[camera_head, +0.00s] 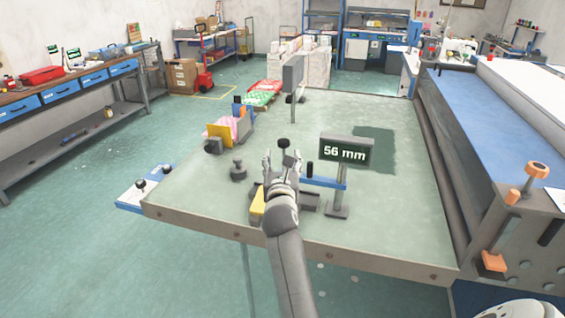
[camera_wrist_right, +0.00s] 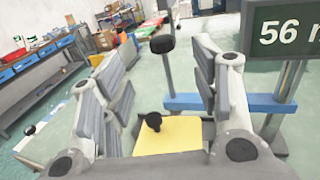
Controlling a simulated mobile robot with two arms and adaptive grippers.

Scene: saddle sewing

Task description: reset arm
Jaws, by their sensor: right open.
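My right gripper (camera_head: 282,162) is above the near middle of the grey-green worktable (camera_head: 390,215), its arm coming in from the bottom edge. In the right wrist view its two fingers stand wide apart with nothing between them. Just beyond and below it is a measuring fixture with a display (camera_head: 346,151) reading "56 mm", a blue bar (camera_head: 325,183) and a yellow plate (camera_head: 257,203). The yellow plate (camera_wrist_right: 170,138) with a black knob (camera_wrist_right: 153,121) shows beneath the fingers in the wrist view. Part of the fixture is hidden behind my gripper. My left gripper is out of view.
A small dark knob-topped piece (camera_head: 238,171) and a holder with a yellow panel (camera_head: 220,133) stand at the table's left. A grey upright panel (camera_head: 293,75) stands at the far edge. A large blue-topped machine (camera_head: 490,115) borders the right. The table's right front is clear.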

